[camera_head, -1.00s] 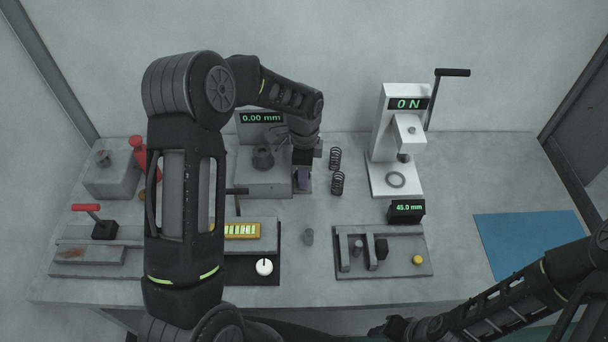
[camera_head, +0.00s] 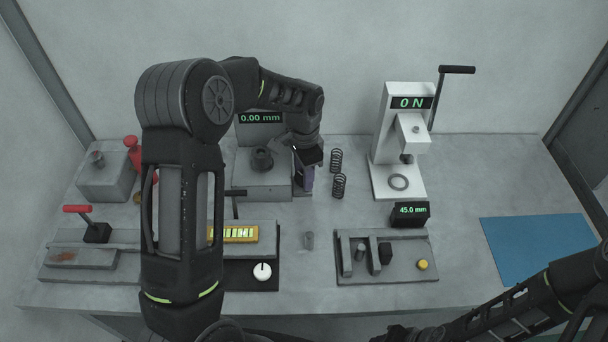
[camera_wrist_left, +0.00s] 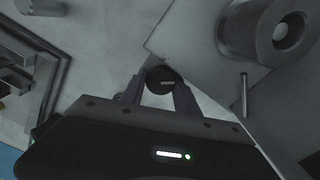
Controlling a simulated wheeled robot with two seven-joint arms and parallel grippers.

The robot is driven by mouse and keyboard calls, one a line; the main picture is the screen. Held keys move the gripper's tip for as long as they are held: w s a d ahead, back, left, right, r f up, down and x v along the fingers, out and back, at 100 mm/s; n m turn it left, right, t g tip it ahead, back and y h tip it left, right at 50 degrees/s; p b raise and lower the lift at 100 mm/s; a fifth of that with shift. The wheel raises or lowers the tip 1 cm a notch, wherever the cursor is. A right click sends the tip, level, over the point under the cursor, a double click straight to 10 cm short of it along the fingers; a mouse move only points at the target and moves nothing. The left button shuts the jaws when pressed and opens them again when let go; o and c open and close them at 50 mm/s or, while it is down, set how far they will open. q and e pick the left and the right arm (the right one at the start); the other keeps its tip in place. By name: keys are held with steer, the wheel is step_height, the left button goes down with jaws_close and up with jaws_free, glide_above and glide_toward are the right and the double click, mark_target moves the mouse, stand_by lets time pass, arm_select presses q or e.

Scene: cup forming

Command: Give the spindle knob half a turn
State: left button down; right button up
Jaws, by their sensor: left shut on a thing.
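The spindle knob (camera_wrist_left: 161,80) is a dark round knob with a pale line on its face, seen in the left wrist view. My left gripper (camera_wrist_left: 160,86) is shut on it, one finger on each side. In the head view, my left gripper (camera_head: 307,185) is at the right side of the grey block (camera_head: 262,187) under the 0.00 mm display (camera_head: 261,118); the knob is hidden there. A dark hollow cylinder (camera_head: 262,160) stands on that block. My right gripper (camera_head: 402,335) is low at the bottom edge, partly cut off, its jaws unclear.
Two black springs (camera_head: 338,185) stand just right of my left gripper. A white press (camera_head: 396,180) with a 0 N display stands further right. A grey tray (camera_head: 345,274) with small parts lies in front. The blue mat (camera_head: 530,250) is bare.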

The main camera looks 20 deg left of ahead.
arm_select(q)
steer(key=c, duration=0.9)
jaws_free()
